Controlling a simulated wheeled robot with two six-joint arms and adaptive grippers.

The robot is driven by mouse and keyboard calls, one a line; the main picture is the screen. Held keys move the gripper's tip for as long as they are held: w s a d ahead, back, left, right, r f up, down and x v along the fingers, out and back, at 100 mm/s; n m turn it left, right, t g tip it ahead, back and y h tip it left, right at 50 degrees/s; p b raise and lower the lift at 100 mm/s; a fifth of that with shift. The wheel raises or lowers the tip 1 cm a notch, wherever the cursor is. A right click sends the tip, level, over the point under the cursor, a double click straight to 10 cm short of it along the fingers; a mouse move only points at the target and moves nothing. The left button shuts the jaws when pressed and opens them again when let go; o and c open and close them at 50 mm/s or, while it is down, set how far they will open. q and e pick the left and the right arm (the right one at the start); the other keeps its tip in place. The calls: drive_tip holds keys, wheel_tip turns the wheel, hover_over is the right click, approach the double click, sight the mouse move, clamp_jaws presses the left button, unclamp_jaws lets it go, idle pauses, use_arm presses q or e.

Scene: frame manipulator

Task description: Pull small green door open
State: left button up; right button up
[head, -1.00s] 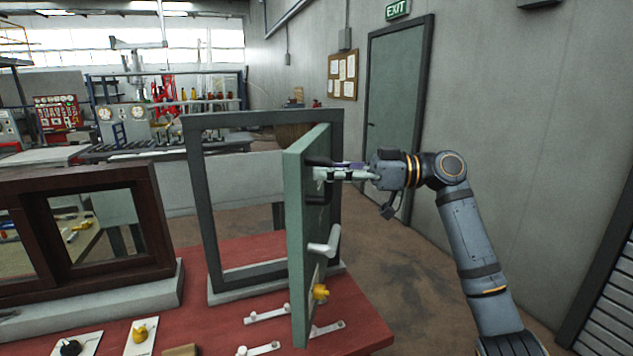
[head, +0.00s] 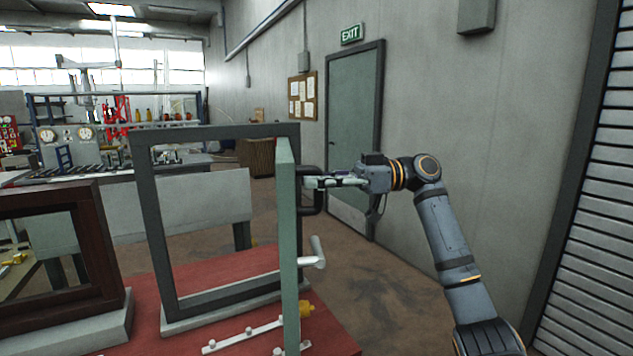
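The small green door (head: 288,240) stands swung out from its grey frame (head: 152,210), toward me, and shows almost edge-on. A black pull handle (head: 318,202) and a light lever handle (head: 316,254) stick out from its right face. My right gripper (head: 312,182) is at the black pull handle, its fingers around the upright bar. They look shut on it, though the finger gap is hard to see. My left gripper is not in view.
The frame stands on a red table (head: 330,335). A dark brown window frame (head: 100,245) stands at left. White latch pieces (head: 240,337) lie in front. The floor right of the table is clear, up to the wall and exit door (head: 352,130).

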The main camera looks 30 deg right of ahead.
drive_tip(key=shift+o, duration=1.1)
drive_tip(key=shift+r, duration=0.4)
drive_tip(key=shift+o, duration=1)
drive_tip(key=shift+w+d+f, duration=0.1)
drive_tip(key=shift+w+f, duration=0.05)
drive_tip(key=shift+w, duration=0.2)
drive_tip(key=shift+s, duration=0.15)
drive_tip(key=shift+d, duration=0.2)
drive_tip(key=v, duration=1.1)
drive_tip(key=shift+d+f, duration=0.2)
drive_tip(key=shift+d, duration=0.05)
drive_tip(key=shift+s, duration=0.2)
